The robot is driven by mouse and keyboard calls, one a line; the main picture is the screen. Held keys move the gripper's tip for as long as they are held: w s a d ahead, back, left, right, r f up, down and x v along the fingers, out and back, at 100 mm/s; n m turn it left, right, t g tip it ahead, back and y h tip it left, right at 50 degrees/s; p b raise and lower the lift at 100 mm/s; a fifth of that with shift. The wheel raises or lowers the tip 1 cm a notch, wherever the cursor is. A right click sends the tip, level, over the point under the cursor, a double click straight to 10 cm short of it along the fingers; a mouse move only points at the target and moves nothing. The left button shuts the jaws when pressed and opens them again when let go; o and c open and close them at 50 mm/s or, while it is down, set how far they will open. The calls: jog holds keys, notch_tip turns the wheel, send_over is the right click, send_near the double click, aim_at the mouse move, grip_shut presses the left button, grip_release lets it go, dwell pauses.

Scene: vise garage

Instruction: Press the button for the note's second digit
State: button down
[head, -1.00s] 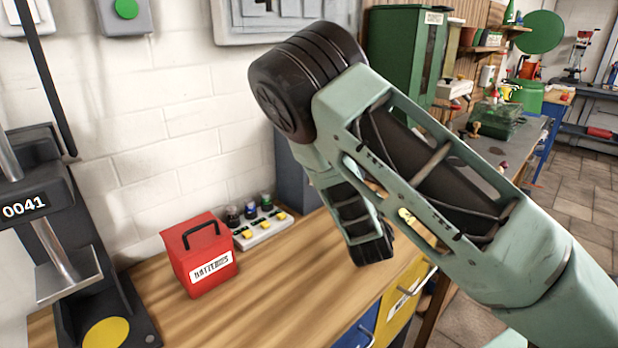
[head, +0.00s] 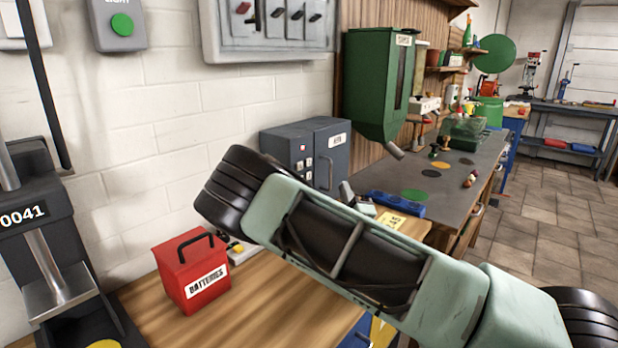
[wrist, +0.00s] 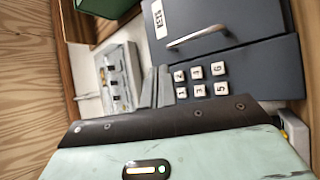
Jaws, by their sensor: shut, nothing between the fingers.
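The grey safe-like box (head: 328,150) stands on the bench against the wall; its front also shows sideways in the wrist view (wrist: 245,45). Its keypad has white buttons: 2 (wrist: 179,76), 4 (wrist: 197,72), 6 (wrist: 218,68) in one row, 1 (wrist: 181,92), 3 (wrist: 199,90), 5 (wrist: 221,88) in the other. A yellow note (head: 392,221) lies on the bench beyond my arm; its digits are too small to read surely. My gripper (wrist: 158,88) is shut and empty, apart from the buttons in the picture. In the head view my arm hides part of it.
A red batteries box (head: 192,272) stands on the wooden bench, at the left. A blue object (head: 396,203) lies by the note. A green hopper (head: 375,85) hangs to the right of the box. A switch panel (head: 270,25) is on the wall above.

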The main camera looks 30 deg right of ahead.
send_near(312, 172)
jog(key=w+d+r, duration=0.3)
jog(key=shift+w+a+f, duration=0.1)
jog(key=shift+w+a, duration=0.1)
jog(key=shift+w, duration=0.2)
jog(key=shift+w, duration=0.1)
dwell(1.8)
jog(key=shift+w+a+b, duration=0.15)
jog(key=shift+w+b, duration=0.15)
jog(key=shift+b, duration=0.05)
jog(key=shift+w+a, duration=0.15)
jog(key=shift+w, duration=0.25)
dwell(0.6)
dwell(0.4)
jog(key=shift+s+d, duration=0.3)
jog(key=shift+s, duration=0.5)
